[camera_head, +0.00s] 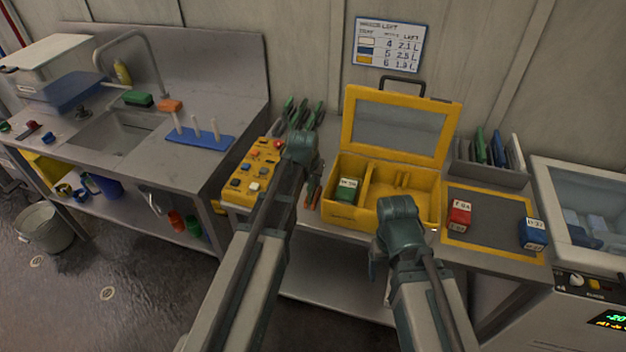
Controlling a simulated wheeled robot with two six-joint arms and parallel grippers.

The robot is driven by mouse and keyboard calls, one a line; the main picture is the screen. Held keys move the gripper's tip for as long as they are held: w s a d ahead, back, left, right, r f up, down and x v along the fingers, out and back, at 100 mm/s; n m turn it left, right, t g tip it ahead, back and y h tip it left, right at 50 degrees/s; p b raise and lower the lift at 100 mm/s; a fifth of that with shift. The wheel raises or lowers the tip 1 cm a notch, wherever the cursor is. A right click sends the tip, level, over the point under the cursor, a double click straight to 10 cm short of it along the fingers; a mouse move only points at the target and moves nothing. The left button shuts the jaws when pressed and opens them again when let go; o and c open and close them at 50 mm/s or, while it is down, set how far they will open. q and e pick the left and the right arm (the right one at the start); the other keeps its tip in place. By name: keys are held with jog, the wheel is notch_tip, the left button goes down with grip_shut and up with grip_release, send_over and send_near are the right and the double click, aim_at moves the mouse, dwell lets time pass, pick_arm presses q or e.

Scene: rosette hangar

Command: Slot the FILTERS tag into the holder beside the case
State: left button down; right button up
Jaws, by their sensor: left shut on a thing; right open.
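The yellow case (356,213) stands open on the bench with its clear-windowed lid (345,125) raised. My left gripper (303,152) is left of the case, over the gap beside the button panel. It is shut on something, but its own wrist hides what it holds. I cannot make out the FILTERS tag or its lettering. My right gripper (382,262) is open in front of the case; its fingers are mostly hidden. I cannot tell which fitting beside the case is the tag holder.
A yellow button panel (251,172) lies left of the case, with green-handled items (288,106) behind. Right are a grey rack (487,177), a yellow-edged dark mat (487,222), a red block (459,215), a blue block (533,234) and a glass-lidded machine (575,282).

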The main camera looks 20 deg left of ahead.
pick_arm(q)
jog(key=shift+f+b, duration=0.9)
jog(key=shift+f, duration=0.05)
dwell(1.0)
dwell(0.5)
jog(key=c, duration=0.7)
grip_release()
jog(key=shift+c, duration=0.2)
jog(key=o, duration=0.4)
notch_tip(320, 180, up, 16)
jog(key=p, duration=1.6)
